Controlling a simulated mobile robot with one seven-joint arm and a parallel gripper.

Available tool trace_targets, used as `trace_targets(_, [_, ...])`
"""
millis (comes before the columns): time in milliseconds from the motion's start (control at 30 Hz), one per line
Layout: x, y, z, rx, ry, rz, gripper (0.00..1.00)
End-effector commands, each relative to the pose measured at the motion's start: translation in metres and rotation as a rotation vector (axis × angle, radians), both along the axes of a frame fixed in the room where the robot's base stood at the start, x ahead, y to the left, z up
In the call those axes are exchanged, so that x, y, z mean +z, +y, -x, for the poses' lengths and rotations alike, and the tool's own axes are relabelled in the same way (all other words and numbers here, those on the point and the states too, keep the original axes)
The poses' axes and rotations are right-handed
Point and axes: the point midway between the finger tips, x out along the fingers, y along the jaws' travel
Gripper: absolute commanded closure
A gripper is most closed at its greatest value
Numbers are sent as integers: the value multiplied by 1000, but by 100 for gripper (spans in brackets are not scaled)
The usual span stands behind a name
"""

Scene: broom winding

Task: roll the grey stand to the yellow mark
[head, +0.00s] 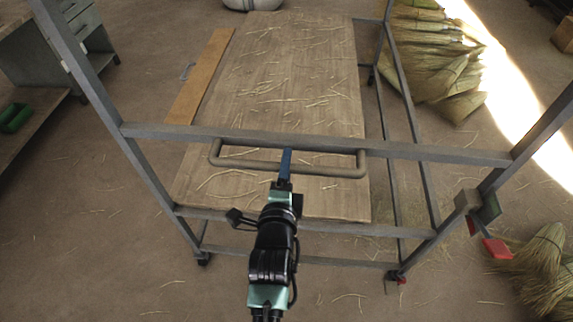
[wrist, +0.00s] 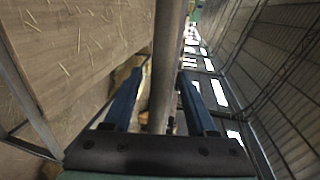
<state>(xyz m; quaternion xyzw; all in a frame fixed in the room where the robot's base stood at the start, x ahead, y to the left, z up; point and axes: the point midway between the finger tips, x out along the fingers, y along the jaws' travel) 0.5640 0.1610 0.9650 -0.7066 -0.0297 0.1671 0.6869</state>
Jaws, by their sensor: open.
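The grey stand (head: 320,143) is an upright metal frame on small wheels, filling the middle of the head view. A grey loop handle (head: 330,170) is on its near crossbar. My gripper (head: 286,155) reaches the handle from the near side. In the wrist view its two blue fingers (wrist: 161,76) are apart, with a grey bar (wrist: 164,60), apparently the handle, running between them. I cannot tell whether either finger touches it. A flat yellow-tan strip (head: 203,75) lies left of the stand; I cannot tell whether it is the yellow mark.
A wooden board strewn with straw (head: 290,80) shows within the frame. Broom heads lie at the back right (head: 440,55) and lower right (head: 545,265). A workbench (head: 35,110) stands at the left. Straw-littered floor (head: 120,210) is open at the lower left.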

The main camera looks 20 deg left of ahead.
Motion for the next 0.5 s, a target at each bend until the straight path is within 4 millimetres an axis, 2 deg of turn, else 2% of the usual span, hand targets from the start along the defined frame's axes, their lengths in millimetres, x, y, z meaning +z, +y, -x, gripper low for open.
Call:
trace_targets(333, [0, 1, -3, 0, 0, 0, 45])
trace_targets(500, [0, 1, -3, 0, 0, 0, 75])
